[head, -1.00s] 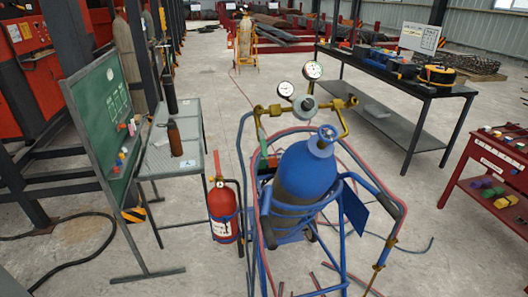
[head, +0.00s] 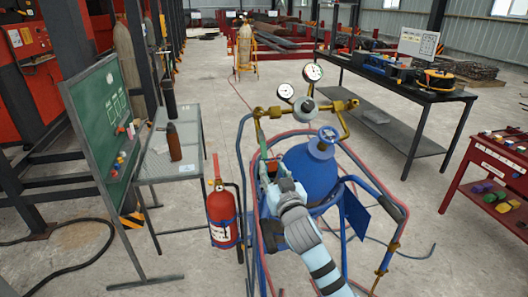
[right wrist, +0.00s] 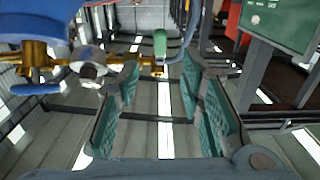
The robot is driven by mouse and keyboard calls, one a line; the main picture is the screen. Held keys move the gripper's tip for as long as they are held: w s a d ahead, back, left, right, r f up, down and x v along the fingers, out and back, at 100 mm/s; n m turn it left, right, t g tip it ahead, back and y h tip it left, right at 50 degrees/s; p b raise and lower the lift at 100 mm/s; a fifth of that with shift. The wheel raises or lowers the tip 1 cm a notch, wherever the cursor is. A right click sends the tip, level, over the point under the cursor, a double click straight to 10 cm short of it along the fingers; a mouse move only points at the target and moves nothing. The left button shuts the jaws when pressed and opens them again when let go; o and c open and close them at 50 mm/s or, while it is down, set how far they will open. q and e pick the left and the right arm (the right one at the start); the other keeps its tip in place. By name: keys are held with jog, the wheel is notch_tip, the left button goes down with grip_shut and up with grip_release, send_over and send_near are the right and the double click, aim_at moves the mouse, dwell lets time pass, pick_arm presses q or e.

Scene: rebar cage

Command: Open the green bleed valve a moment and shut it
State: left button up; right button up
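The green bleed valve (right wrist: 160,43) shows in the right wrist view as a small upright green handle at the end of a brass fitting (right wrist: 148,63). My right gripper (right wrist: 160,78) is open and empty, with teal-padded fingers well apart. The handle appears beyond the fingertips, roughly in line with the gap, and I see no contact. In the head view my right gripper (head: 270,168) is in front of the left side of the blue cylinder (head: 318,172), below the brass regulator (head: 300,108). My left gripper is out of view.
The cylinder stands in a blue tubular cart (head: 247,215) with red hoses around its frame. A red fire extinguisher (head: 222,215) stands close on the left. A grey table (head: 190,160) and green board (head: 105,110) are further left. A red cabinet (head: 480,190) stands right.

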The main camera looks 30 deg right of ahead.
aim_at(264, 152)
jog(key=x, duration=1.1)
jog(key=shift+w+d+f+b, duration=0.1)
jog(key=shift+w+f+b, duration=0.05)
jog(key=shift+w+b, duration=0.25)
jog(key=shift+c, duration=0.4)
grip_shut()
